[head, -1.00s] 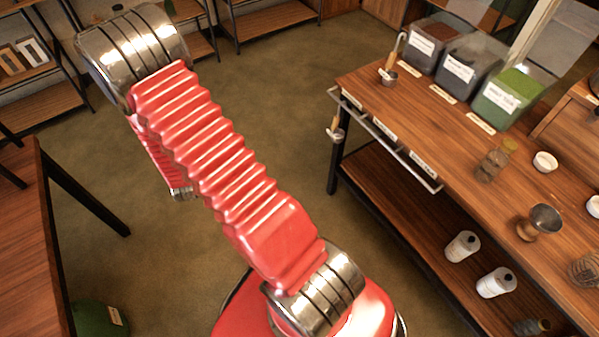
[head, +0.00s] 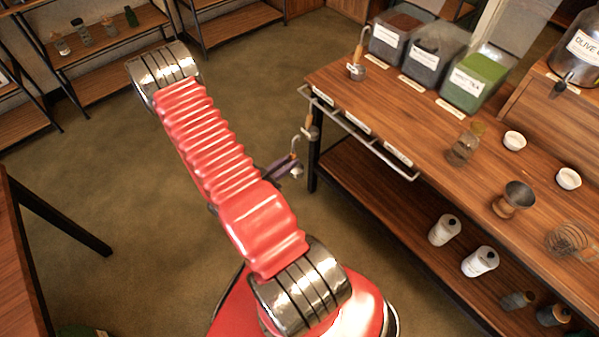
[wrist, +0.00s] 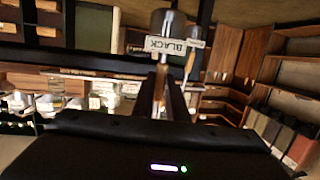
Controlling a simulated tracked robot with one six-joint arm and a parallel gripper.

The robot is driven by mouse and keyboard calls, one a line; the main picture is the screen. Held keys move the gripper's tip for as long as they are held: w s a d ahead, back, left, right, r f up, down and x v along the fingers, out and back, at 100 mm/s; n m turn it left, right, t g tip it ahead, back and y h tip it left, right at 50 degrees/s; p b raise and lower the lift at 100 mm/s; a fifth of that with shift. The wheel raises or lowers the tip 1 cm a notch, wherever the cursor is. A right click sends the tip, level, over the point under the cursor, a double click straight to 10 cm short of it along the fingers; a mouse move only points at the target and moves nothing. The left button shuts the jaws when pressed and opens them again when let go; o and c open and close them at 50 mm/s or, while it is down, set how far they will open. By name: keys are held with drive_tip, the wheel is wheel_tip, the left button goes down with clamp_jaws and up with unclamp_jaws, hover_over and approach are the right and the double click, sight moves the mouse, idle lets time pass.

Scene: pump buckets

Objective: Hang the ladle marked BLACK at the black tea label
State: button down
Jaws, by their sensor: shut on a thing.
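My gripper (head: 283,166) is dark and partly hidden behind my red arm, just left of the table's front rail (head: 355,133). It is shut on a ladle (head: 297,171) whose metal bowl shows below the jaws. In the wrist view the held ladle (wrist: 160,88) has a wooden handle between the jaws and a tag reading BLACK (wrist: 165,45). A second ladle (head: 310,127) hangs from the rail's left end, close beside the held one. Small labels (head: 357,122) line the table edge by the rail; their words are too small to read.
Another ladle (head: 357,66) stands on the table (head: 420,110) near bins of brown, dark and green (head: 477,80) contents. A glass jar (head: 465,143) and small white bowls stand further right. A shelf with white bottles (head: 445,230) lies below. Open floor is left of the table.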

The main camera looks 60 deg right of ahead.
drive_tip(key=s+m+g, duration=0.1)
drive_tip(key=s, duration=0.1)
drive_tip(key=s+g, duration=0.1)
drive_tip(key=s, duration=0.2)
drive_tip(key=shift+a+f+m+y, duration=0.1)
drive_tip(key=shift+a+m+y, duration=0.1)
drive_tip(key=shift+m+y, duration=0.2)
drive_tip(key=shift+d, duration=0.1)
drive_tip(key=x, duration=1.6)
idle(1.6)
drive_tip(key=shift+d, duration=0.1)
drive_tip(key=c, duration=1.7)
unclamp_jaws()
